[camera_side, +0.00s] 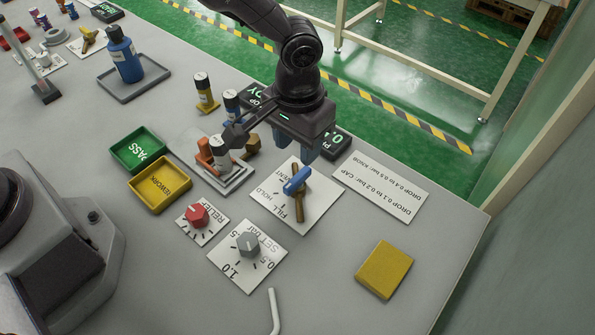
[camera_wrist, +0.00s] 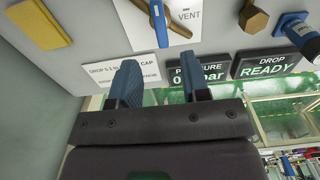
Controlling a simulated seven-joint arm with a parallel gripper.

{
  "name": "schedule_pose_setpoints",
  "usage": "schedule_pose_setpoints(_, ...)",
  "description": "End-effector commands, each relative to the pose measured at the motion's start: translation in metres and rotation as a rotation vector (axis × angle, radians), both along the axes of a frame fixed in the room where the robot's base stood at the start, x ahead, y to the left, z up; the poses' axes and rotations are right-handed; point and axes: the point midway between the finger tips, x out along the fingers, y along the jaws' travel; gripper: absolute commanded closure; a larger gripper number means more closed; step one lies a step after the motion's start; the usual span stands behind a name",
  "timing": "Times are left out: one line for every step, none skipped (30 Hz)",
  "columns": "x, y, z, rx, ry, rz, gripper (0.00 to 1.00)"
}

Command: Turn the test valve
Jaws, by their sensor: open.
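The test valve (camera_side: 297,180) has a blue lever on a brass-coloured bar, mounted on a white plate (camera_side: 318,208) marked FILL, HOLD and VENT. In the wrist view the blue lever (camera_wrist: 159,25) shows at the top, with the VENT marking beside it. My gripper (camera_side: 297,146) is above and behind the valve plate in the side view. Its blue fingers are open and empty. In the wrist view the fingers (camera_wrist: 160,84) stand apart, and the lever lies beyond them, not between them.
A red RELIEF knob (camera_side: 197,215) and a grey SET bar knob (camera_side: 248,244) sit nearby. Green PASS (camera_side: 118,151) and yellow REWORK (camera_side: 145,193) trays lie left. A yellow block (camera_side: 384,269) lies right. PRESSURE (camera_wrist: 198,75) and DROP READY (camera_wrist: 264,64) displays stand behind.

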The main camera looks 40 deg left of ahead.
Motion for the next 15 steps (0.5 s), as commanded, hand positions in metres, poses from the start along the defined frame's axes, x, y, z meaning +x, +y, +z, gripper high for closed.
schedule_pose_setpoints(-0.001, 0.0, -0.013, 0.002, 0.006, -0.001, 0.57)
schedule_pose_setpoints(-0.001, 0.0, -0.019, 0.002, 0.006, -0.001, 0.57)
schedule_pose_setpoints(-0.001, 0.0, -0.028, 0.002, 0.005, -0.001, 0.57)
schedule_pose_setpoints(-0.001, 0.001, -0.034, 0.003, 0.005, -0.001, 0.57)
schedule_pose_setpoints(-0.001, 0.0, -0.04, 0.002, 0.004, -0.001, 0.57)
schedule_pose_setpoints(-0.001, 0.0, -0.047, 0.002, 0.004, 0.0, 0.57)
schedule_pose_setpoints(-0.001, 0.0, -0.052, 0.002, 0.004, 0.0, 0.57)
schedule_pose_setpoints(-0.001, 0.0, -0.057, 0.001, 0.003, 0.0, 0.57)
schedule_pose_setpoints(-0.001, 0.001, -0.063, 0.002, 0.003, -0.001, 0.57)
schedule_pose_setpoints(-0.001, 0.001, -0.067, 0.002, 0.003, -0.001, 0.57)
schedule_pose_setpoints(-0.001, 0.001, -0.07, 0.002, 0.003, -0.001, 0.57)
schedule_pose_setpoints(0.0, 0.0, -0.074, 0.001, 0.001, -0.002, 0.57)
schedule_pose_setpoints(0.0, 0.0, -0.076, 0.001, 0.001, -0.002, 0.57)
schedule_pose_setpoints(0.0, 0.0, -0.078, 0.001, 0.001, -0.002, 0.57)
schedule_pose_setpoints(0.0, 0.0, -0.08, 0.001, 0.001, -0.001, 0.57)
